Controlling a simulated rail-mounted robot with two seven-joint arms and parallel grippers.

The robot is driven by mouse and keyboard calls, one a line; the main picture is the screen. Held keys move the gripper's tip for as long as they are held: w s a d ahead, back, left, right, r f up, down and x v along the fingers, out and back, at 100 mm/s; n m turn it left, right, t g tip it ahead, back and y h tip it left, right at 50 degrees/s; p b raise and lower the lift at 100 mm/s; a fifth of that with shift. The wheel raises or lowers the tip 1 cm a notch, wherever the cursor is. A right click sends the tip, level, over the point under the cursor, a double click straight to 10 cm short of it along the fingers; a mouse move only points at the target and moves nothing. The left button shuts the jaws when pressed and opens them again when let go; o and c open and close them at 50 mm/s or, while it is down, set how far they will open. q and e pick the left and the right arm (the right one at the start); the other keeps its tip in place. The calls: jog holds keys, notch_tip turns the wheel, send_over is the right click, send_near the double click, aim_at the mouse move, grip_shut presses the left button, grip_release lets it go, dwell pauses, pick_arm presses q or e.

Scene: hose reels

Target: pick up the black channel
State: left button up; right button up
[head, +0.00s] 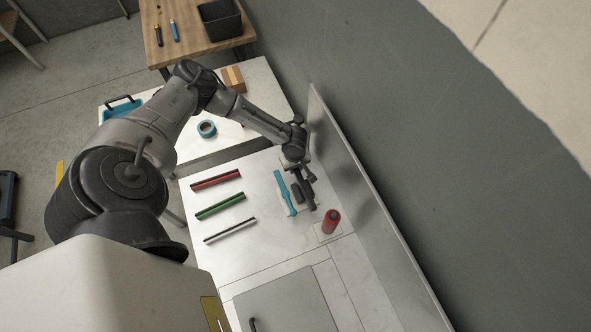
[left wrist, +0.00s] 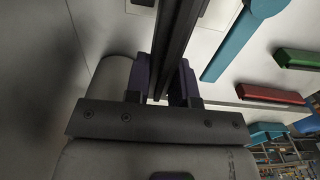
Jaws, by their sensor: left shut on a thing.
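My left gripper (head: 303,174) is at the back right of the pale table, by the grey upright panel. In the left wrist view its two fingers (left wrist: 164,80) are closed on the sides of a long black channel (left wrist: 178,38). The channel runs up out of the top of that view. In the head view the held black channel (head: 308,195) shows as a dark bar below the fingers; whether it touches the surface under it I cannot tell. My right gripper is in neither view.
A blue long-handled tool (head: 284,190) lies just left of the gripper. A red cylinder (head: 331,220) stands at lower right. Red (head: 216,180), green (head: 220,206) and thin dark (head: 230,230) strips lie to the left. The grey panel (head: 360,190) bounds the right side.

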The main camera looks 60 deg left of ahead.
pick_arm(q)
notch_tip(320, 180, up, 5)
jog(key=shift+r, duration=0.35)
notch_tip(320, 180, up, 4)
jog(key=p, duration=0.5)
notch_tip(320, 180, up, 3)
jog(key=p, duration=0.3)
jog(key=shift+f+p, duration=0.15)
jog(key=shift+p, duration=0.15)
